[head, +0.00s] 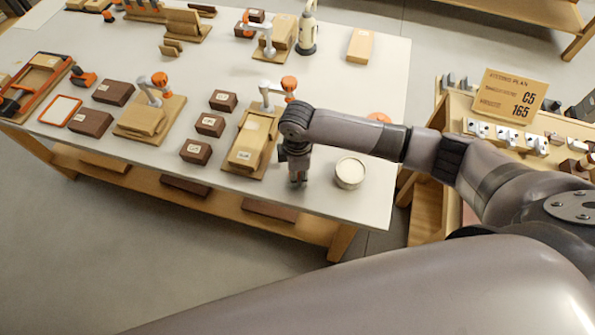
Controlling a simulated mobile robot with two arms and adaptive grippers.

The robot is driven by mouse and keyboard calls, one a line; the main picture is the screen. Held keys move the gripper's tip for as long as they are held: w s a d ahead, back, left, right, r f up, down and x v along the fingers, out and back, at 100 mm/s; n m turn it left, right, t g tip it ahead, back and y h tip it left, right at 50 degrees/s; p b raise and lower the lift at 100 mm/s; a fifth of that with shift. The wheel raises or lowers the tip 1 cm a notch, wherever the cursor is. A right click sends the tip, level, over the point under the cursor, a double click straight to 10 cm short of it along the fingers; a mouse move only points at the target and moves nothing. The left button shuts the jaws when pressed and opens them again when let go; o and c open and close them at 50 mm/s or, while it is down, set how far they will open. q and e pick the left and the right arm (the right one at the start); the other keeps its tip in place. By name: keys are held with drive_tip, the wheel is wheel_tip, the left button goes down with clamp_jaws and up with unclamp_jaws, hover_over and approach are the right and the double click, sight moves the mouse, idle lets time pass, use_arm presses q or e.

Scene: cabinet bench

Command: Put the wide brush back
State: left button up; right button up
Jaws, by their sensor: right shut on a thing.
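My right gripper (298,178) points down over the front edge of the white-topped bench (384,135). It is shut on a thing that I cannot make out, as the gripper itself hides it. A round tin with a pale top (349,172) stands on the bench just right of the gripper, apart from it. I cannot pick out the wide brush for certain in this view. My left gripper is not in view.
A wooden block in a clamp fixture (247,145) stands just left of the gripper. Small dark labelled blocks (210,125) stand further left. A cream bottle (308,30) stands at the back. A sign (510,95) stands above a tool rack at right.

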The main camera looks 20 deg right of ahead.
drive_tip(key=shift+f, duration=0.15)
drive_tip(key=o, duration=1)
drive_tip(key=shift+o, duration=0.2)
wheel_tip(320, 180, up, 12)
drive_tip(key=shift+r+b, duration=0.2)
drive_tip(key=shift+b, duration=0.2)
